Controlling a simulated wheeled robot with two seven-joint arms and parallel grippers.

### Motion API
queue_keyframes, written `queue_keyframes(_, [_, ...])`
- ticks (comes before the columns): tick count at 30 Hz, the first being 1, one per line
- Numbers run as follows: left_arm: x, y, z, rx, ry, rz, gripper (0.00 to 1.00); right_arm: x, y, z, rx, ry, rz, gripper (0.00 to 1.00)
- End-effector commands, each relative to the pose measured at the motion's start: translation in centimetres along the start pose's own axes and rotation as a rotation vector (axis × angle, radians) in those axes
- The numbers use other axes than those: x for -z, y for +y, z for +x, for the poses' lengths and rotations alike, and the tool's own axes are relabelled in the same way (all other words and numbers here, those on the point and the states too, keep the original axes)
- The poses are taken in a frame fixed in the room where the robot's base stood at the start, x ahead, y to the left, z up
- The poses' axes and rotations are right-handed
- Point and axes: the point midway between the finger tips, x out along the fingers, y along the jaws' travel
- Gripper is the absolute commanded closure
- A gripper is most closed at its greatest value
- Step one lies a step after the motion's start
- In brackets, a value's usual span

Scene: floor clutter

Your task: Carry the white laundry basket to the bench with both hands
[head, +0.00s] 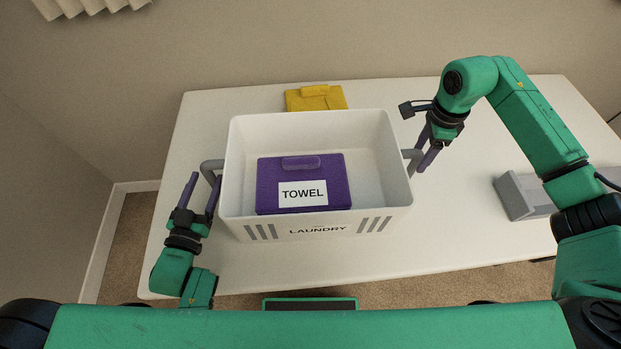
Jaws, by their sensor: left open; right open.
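The white laundry basket (328,228) stands upright on a white table and is marked LAUNDRY on its near side. A purple folded towel (330,168) labelled TOWEL lies inside it. The basket has a grey handle on its left (209,166) and another on its right (412,158). My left gripper (203,184) is open at the left handle, with fingers pointing away from me. My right gripper (427,150) is open at the right handle, with fingers pointing down. I cannot tell whether either one touches its handle.
The white table (460,225) fills the middle of the view. A yellow folded item (316,98) lies behind the basket. A grey object (524,195) stands on the right of the table. Walls close in behind and at left, with carpet (128,245) below.

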Motion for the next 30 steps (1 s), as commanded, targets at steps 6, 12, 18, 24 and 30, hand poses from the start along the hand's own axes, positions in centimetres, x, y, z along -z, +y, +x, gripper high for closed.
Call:
queue_keyframes(6, [0.0,0.0,4.1,0.0,0.002,0.0,0.36,-0.1,0.1,4.1,-0.003,-0.002,0.001,0.36])
queue_keyframes(12, [0.0,0.0,5.8,0.0,0.0,0.0,0.36,-0.1,0.0,5.8,-0.001,-0.001,0.0,0.36])
queue_keyframes(18, [0.0,0.0,5.8,0.0,-0.001,0.0,0.36,-0.1,0.0,5.8,0.001,-0.001,0.0,0.36])
queue_keyframes(24, [0.0,0.0,5.8,0.0,-0.001,0.0,0.93,-0.1,0.0,5.8,0.001,-0.001,0.0,0.93])
queue_keyframes(30, [0.0,0.0,5.8,0.0,-0.001,0.0,1.0,0.0,0.0,5.8,0.001,-0.001,0.0,1.0])
